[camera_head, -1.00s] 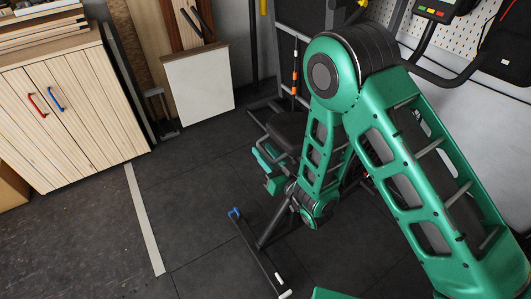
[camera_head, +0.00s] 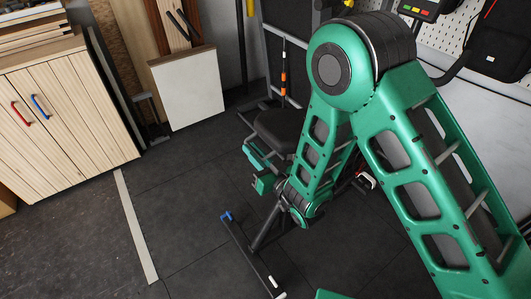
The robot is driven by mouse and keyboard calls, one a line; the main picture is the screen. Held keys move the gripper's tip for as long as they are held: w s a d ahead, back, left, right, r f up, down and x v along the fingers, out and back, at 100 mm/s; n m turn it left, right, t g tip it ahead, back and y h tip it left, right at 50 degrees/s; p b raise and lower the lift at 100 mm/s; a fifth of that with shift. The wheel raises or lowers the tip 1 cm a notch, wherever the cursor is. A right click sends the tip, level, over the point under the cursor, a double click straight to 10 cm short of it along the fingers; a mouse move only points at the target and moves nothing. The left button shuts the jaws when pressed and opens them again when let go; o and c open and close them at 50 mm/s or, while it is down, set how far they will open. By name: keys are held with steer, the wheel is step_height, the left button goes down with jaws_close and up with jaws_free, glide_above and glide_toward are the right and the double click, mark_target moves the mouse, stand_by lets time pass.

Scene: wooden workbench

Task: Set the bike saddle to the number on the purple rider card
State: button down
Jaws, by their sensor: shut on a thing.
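The exercise bike's black saddle (camera_head: 278,128) shows in the head view, behind my arm. My gripper (camera_head: 259,167) is at the lower left of the saddle, beside and below it. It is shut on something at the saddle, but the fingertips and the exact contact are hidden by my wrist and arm. The bike's floor bar (camera_head: 246,250) with a blue end shows below. I see no purple rider card and no readable saddle scale in this view.
A wooden cabinet (camera_head: 75,128) with red and blue handles stands at the left. A white panel (camera_head: 186,90) leans on the wall. The bike's console (camera_head: 418,9) is at the upper right. The dark floor (camera_head: 185,215) left of the bike is clear.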

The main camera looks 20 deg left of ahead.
mark_target(289, 155)
steer(key=shift+w+d+r, duration=0.2)
steer(key=shift+w+r, duration=0.1)
steer(key=c, duration=1.8)
jaws_free()
steer(key=shift+s, duration=0.15)
steer(key=shift+s+d+f, duration=0.1)
steer(key=shift+s+d, duration=0.05)
steer(key=v, duration=1)
steer(key=shift+d, duration=0.1)
